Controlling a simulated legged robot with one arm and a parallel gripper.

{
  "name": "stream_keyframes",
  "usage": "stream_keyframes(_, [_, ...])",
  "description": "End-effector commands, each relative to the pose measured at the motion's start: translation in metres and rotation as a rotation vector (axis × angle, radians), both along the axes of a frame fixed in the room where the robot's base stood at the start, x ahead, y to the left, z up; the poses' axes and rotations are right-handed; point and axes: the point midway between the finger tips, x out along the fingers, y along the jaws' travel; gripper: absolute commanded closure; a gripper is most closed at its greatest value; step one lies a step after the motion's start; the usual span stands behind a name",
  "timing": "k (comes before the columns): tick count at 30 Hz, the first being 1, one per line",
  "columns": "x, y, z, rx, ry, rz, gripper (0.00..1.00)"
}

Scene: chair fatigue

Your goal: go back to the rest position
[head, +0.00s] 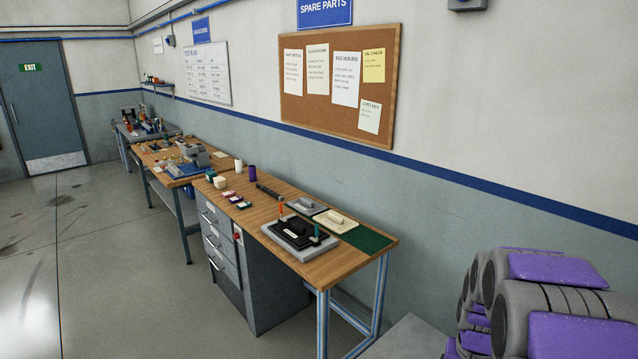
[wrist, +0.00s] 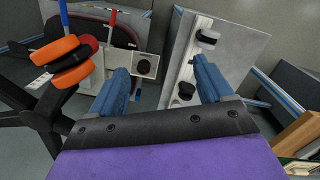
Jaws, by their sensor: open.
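My gripper (wrist: 160,64) shows in the wrist view with two blue fingers apart and nothing between them. I cannot tell how far these are from the fingers. The gripper is not visible in the head view. My grey and purple arm parts fill the lower right corner there.
In the head view, a wooden workbench (head: 268,209) holds a black fixture (head: 300,232), trays and small boxes. More benches stand behind it. Open floor (head: 110,260) lies at left, towards a door (head: 42,105). In the wrist view, orange rounded parts (wrist: 58,48) and black struts are at left.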

Motion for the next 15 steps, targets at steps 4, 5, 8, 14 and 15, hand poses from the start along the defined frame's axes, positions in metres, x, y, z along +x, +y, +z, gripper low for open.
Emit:
stream_keyframes(4, [-0.034,0.038,0.029,0.007,0.01,0.074,0.2])
stream_keyframes(5, [-0.042,0.044,0.033,0.01,0.014,0.088,0.2])
stream_keyframes(8, [-0.066,0.066,0.047,0.014,0.019,0.139,0.2])
stream_keyframes(14, [-0.124,0.104,0.068,0.028,0.042,0.242,0.2])
stream_keyframes(15, [-0.136,0.11,0.071,0.03,0.045,0.264,0.2])
